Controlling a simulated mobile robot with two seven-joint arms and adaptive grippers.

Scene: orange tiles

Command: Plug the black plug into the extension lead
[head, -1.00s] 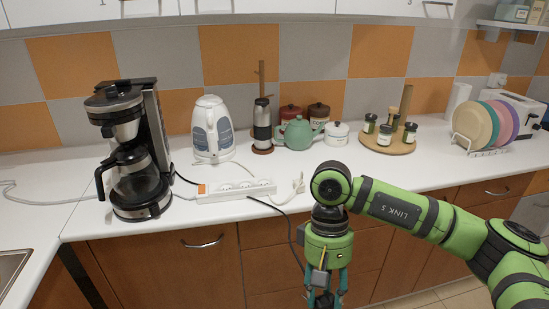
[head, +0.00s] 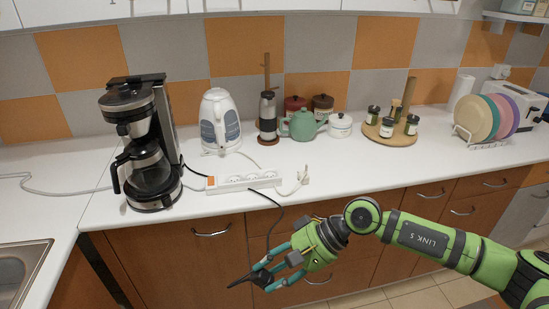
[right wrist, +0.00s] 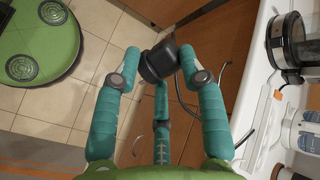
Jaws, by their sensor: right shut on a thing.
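The white extension lead (head: 245,181) lies on the counter near its front edge, right of the coffee maker, with several sockets facing up and an orange switch at its left end. My right gripper (head: 264,277) is in front of the cupboard doors, below counter level, pointing left. It is shut on the black plug (head: 240,281); in the right wrist view the plug (right wrist: 157,62) sits between the fingertips of my right gripper (right wrist: 158,74). My left gripper is not in view.
A white plug with its cord (head: 294,185) lies at the lead's right end. The coffee maker (head: 149,160) stands to the left, the kettle (head: 219,124) and a green teapot (head: 302,125) behind. The counter (head: 370,168) to the right is clear.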

